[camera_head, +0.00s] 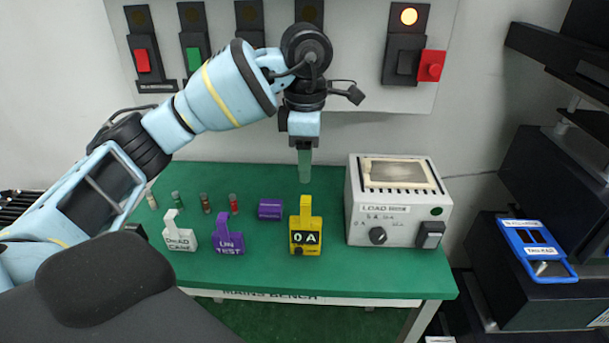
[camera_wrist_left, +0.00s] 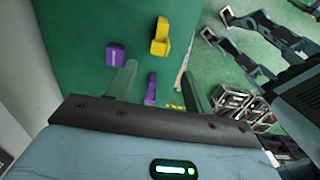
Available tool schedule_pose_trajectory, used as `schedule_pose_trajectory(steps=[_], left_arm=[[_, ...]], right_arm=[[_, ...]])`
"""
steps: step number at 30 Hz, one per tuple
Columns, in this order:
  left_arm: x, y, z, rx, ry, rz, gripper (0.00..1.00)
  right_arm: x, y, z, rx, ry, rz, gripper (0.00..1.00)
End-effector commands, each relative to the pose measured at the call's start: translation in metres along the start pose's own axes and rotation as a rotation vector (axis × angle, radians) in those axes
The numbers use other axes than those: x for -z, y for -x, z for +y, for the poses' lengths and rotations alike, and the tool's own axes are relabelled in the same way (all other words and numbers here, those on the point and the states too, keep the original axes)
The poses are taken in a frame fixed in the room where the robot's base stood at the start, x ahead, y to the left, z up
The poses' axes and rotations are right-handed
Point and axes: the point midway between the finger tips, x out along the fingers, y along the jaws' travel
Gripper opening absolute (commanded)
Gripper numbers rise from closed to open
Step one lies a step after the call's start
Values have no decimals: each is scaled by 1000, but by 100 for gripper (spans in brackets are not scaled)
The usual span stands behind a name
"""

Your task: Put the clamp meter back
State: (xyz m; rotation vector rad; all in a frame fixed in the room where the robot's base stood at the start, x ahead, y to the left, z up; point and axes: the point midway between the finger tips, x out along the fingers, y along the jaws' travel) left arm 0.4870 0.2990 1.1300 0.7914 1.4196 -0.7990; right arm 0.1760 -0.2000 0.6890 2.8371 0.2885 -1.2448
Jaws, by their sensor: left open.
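The yellow clamp meter (camera_head: 306,238), its display reading 0 A, stands upright near the front of the green bench. It also shows in the left wrist view (camera_wrist_left: 160,38). My left gripper (camera_head: 305,168) is open, fingers pointing down, above and behind the meter in the head view. The fingers (camera_wrist_left: 160,82) also show in the left wrist view; the yellow meter is beyond them and apart from them. Nothing is visibly held. My right gripper is not identifiable in either view.
A white load box (camera_head: 395,215) stands right of the meter. A switch panel (camera_head: 360,90) is on the wall behind.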

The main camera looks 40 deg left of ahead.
Motion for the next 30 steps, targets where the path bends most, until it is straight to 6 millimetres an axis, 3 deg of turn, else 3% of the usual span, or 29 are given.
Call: schedule_pose_trajectory(steps=[6,14,17,20,22,25,30], left_arm=[[0,10,0,0,0,1,52],[0,9,0,2,-1,0,52],[-8,0,-7,32,-16,-22,52],[-31,-25,-26,122,-51,-96,52],[-54,-48,-50,226,-77,-181,52],[-88,-77,-93,412,-90,-329,52],[-133,-98,-161,750,-20,-583,52]], right_arm=[[4,1,0,-1,1,7,89],[3,1,0,-1,1,5,89],[3,1,0,-1,1,5,89],[2,1,1,-1,2,5,89],[2,1,1,-1,2,4,89],[2,1,1,-1,3,3,89],[2,1,1,-1,5,3,89]])
